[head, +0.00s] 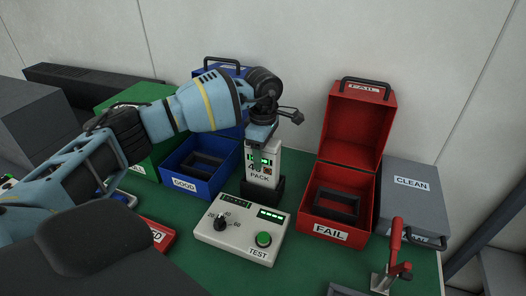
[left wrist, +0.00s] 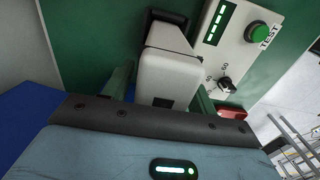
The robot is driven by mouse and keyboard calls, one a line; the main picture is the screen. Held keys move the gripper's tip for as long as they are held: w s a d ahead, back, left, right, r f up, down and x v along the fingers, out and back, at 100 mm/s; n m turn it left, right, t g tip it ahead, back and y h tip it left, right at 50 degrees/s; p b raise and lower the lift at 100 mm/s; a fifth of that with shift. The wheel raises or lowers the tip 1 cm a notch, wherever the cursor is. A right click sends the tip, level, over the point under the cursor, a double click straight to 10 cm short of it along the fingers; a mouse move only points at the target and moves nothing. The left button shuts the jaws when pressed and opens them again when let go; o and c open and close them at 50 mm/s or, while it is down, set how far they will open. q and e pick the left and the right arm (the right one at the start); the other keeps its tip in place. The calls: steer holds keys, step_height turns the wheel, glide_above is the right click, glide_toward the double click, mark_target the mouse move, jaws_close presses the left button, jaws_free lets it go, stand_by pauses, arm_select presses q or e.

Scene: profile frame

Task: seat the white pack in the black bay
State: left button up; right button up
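The white pack (head: 262,168), with "PACK" lettering and green lights, stands nearly upright behind the test box. The black bay (head: 274,195) shows at its lower end and right side; I cannot tell how deep the pack sits in it. My left gripper (head: 262,140) is over the pack's top. In the left wrist view, its fingers (left wrist: 162,98) lie on both sides of the white pack (left wrist: 165,68) and look shut on it. The black bay (left wrist: 168,35) shows just beyond the pack there. My right gripper is not in view.
The test box (head: 238,230) with a dial and green button stands in front of the bay. A blue GOOD box (head: 202,188) is to the left, an open red FAIL box (head: 330,220) to the right. A grey CLEAN case (head: 412,183) and red-handled clamp (head: 393,250) are farther right.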

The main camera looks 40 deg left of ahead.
arm_select(q)
steer(key=shift+o, duration=0.7)
steer(key=shift+f, duration=0.1)
step_height(320, 180, up, 8)
stand_by(0.7)
